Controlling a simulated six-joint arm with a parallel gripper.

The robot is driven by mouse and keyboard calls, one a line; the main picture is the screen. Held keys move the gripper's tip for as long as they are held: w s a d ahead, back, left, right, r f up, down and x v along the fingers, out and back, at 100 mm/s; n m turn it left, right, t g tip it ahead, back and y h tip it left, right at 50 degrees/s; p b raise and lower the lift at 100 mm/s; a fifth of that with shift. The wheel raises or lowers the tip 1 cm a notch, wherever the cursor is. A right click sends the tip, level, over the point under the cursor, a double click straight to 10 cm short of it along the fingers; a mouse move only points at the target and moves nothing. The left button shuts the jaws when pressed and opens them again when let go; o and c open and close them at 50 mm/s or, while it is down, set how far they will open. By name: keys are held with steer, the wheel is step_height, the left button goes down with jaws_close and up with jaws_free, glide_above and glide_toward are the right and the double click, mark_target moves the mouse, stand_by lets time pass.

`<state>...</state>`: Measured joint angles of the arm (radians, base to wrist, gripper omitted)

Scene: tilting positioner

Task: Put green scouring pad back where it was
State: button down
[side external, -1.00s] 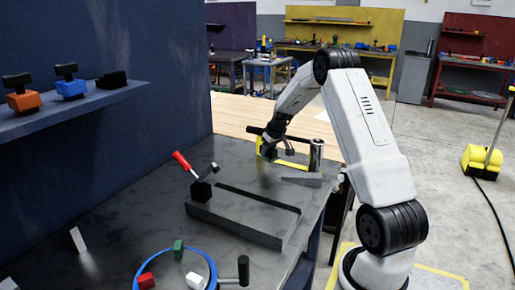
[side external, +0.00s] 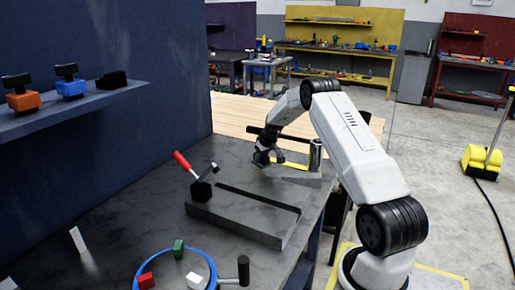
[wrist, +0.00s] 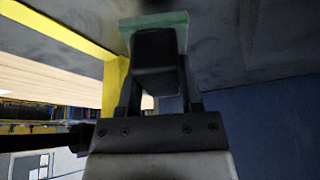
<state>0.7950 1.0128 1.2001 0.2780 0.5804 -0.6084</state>
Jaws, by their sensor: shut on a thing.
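My gripper (wrist: 158,85) is shut on a dark block, with the pale green scouring pad (wrist: 178,19) showing at its far end in the wrist view. In the side external view my gripper (side external: 262,160) is low at the far end of the grey bench, beside yellow marking (side external: 294,165). The pad is too small to make out there. In the wrist view yellow strips (wrist: 58,34) form a corner left of the pad. I cannot tell whether the pad touches the bench.
A metal cylinder (side external: 315,155) stands right of my gripper. A dark slotted fixture (side external: 235,222) with a red-handled clamp (side external: 182,161) is nearer. A blue wall (side external: 165,110) bounds the left.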

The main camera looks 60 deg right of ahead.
mark_target(261, 164)
steer(key=shift+w+d+f, duration=0.15)
steer(key=shift+w+f, duration=0.05)
steer(key=shift+f, duration=1.6)
steer(key=shift+f, duration=0.1)
steer(key=shift+c, duration=1.2)
jaws_free()
steer(key=v, duration=1.2)
steer(key=shift+x, duration=4.95)
